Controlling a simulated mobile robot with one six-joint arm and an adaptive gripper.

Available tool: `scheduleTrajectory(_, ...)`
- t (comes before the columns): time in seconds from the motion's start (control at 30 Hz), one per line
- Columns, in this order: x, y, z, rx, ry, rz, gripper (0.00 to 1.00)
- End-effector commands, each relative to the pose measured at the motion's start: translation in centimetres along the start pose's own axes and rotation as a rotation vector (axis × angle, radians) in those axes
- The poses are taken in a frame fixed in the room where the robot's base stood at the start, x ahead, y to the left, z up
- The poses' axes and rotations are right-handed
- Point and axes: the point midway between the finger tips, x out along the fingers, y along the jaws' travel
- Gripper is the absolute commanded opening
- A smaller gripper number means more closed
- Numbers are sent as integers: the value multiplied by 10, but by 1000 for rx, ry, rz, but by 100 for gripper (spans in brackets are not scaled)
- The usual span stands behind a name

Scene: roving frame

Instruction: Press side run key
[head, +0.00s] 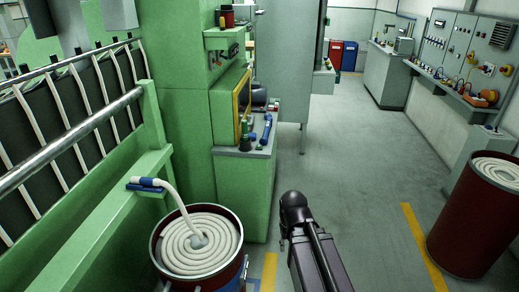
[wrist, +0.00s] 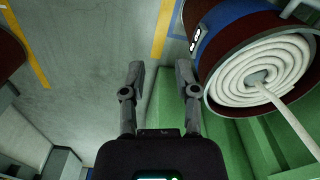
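I cannot make out for certain which part is the side run key. A small green control box (head: 224,40) with small dark controls juts from the green machine column (head: 183,110). Below it is a yellow-framed panel (head: 242,103) on the machine's side. My gripper (wrist: 159,75) is open and empty in the wrist view, its two fingers apart above bare floor and the machine's green side. It touches nothing that I can see. In the head view my dark arm (head: 313,245) rises from the bottom edge, and the fingertips are not clear there.
A can of coiled white sliver (head: 198,243) stands against the machine; it also shows in the wrist view (wrist: 262,80). A green cabinet (head: 245,185) bears bottles and a blue handset-like object (head: 266,128). Another can (head: 478,220) stands right. Free grey floor (head: 345,150) lies between.

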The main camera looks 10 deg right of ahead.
Motion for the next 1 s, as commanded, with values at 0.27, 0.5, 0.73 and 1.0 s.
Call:
scheduleTrajectory(0.27,0,0,0,0,0,0,40)
scheduleTrajectory(0.5,0,0,0,0,0,0,37)
scheduleTrajectory(0.73,0,0,0,0,0,0,0)
scheduleTrajectory(1.0,0,0,0,0,0,0,0)
